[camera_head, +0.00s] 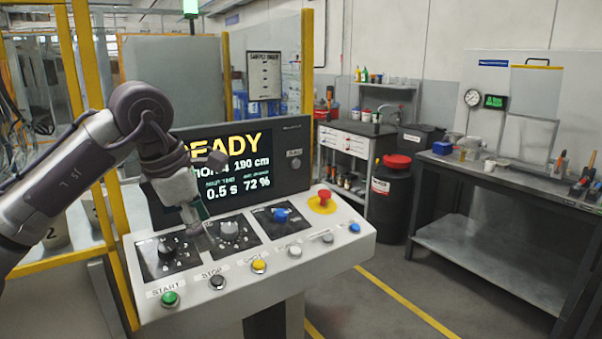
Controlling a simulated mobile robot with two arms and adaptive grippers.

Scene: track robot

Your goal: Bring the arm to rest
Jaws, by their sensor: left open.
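My left arm comes in from the left and bends down over a white control console (330,254). My left gripper (200,232) is open and points down at the left part of the panel, beside a grey-black dial (231,231). I cannot tell whether it touches the panel or the dial. Another dark knob (167,249) sits to its left. The arm hides part of the console's screen (250,165), which reads "READY", "190 cm", "0.5 s" and "72 %". My right gripper is not in view.
The console carries a green START button (169,299), a blue knob (281,214) and a red emergency button (323,197). A yellow post (107,190) stands close to the arm. A workbench (500,185) and a black bin (392,200) stand at right. Floor between is clear.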

